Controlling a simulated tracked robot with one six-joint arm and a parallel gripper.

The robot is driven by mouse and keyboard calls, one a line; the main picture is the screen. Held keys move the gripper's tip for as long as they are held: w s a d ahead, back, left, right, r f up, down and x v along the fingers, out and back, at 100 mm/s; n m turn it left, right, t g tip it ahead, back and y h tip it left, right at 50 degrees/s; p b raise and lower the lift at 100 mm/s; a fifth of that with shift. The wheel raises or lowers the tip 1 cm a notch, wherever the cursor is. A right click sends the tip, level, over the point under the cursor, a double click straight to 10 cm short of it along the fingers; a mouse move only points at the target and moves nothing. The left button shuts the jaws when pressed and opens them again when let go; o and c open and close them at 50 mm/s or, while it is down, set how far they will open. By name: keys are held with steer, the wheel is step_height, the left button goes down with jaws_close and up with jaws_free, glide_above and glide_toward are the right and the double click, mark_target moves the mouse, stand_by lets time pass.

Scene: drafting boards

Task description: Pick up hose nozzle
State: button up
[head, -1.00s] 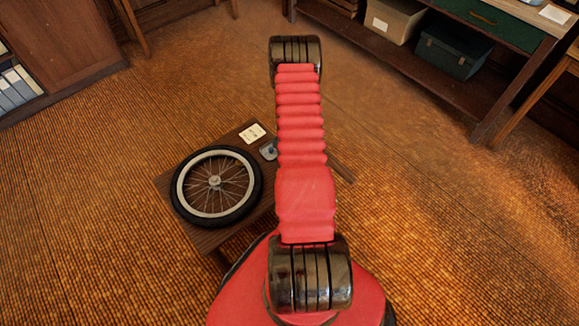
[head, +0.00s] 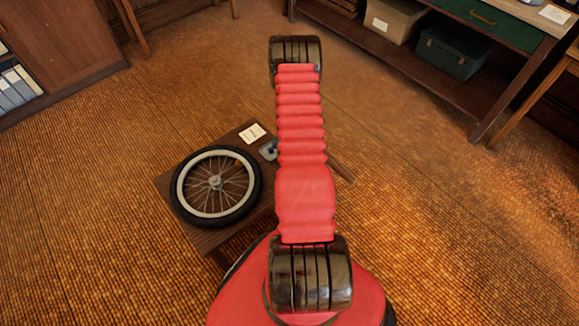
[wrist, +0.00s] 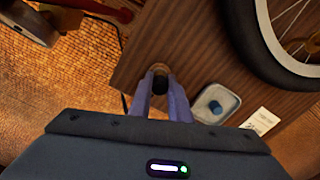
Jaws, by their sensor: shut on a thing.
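In the wrist view my gripper (wrist: 160,80) has its two purple fingers on either side of a small dark piece with a brownish end, which I take to be the hose nozzle (wrist: 160,86). The fingers are shut on it, near the edge of the wooden table (wrist: 137,75). Much of the nozzle is hidden between the fingers, and I cannot tell whether it touches the table. In the head view my own arm hides the gripper and the nozzle.
A spoked wheel (head: 185,210) lies on the low table. A shelf bench (head: 395,62) stands at the back right; open floor surrounds the table.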

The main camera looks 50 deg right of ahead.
jaws_close()
steer(key=shift+r, duration=0.4)
step_height(320, 180, up, 9)
steer(key=shift+r, duration=0.1)
stand_by(1.4)
steer(key=shift+r, duration=0.95)
steer(key=shift+w, duration=0.1)
